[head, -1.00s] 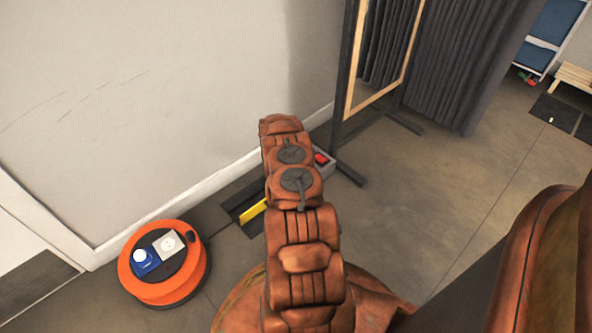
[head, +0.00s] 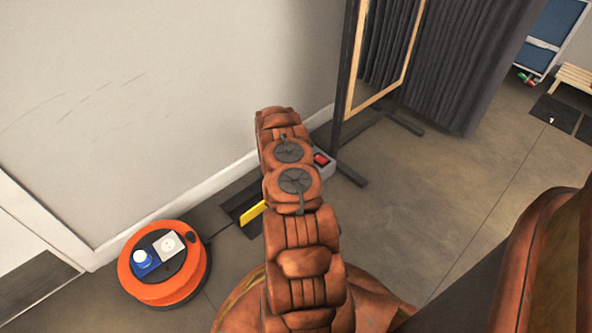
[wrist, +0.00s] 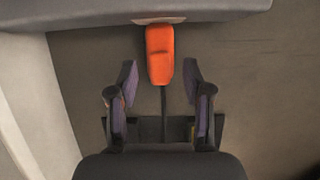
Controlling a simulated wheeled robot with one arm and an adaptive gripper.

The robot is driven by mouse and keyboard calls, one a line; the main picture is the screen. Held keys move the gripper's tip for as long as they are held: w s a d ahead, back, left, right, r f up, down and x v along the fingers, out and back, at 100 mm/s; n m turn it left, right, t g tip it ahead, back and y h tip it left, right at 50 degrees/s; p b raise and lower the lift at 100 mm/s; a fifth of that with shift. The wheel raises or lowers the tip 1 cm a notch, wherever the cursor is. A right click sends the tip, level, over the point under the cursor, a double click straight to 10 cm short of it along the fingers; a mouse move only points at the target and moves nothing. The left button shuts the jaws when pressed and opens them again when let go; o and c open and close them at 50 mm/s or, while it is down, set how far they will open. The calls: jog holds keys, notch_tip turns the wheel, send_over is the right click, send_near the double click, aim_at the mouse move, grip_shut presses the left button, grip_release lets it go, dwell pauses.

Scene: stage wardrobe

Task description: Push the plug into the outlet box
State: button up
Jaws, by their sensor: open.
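The orange plug (wrist: 160,55) is near the top middle of the wrist view, with a dark cable running down from it. Its upper end meets a pale patch on the edge of a grey body, likely the outlet box (wrist: 70,15); I cannot tell whether it is seated. My gripper (wrist: 160,78) is open, one finger on each side of the plug's lower end, with visible gaps. In the head view, a grey box with a red switch (head: 323,160) stands by the wall, partly behind my arm. My arm hides the plug and gripper there.
An orange cable reel (head: 165,290) with blue and white sockets stands at the lower left. A yellow strip (head: 252,213) lies by a dark floor patch. A framed stand (head: 345,100) with feet stands just right of the grey box.

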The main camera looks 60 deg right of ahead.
jog(key=v, duration=0.9)
jog(key=shift+a, duration=0.1)
dwell(0.6)
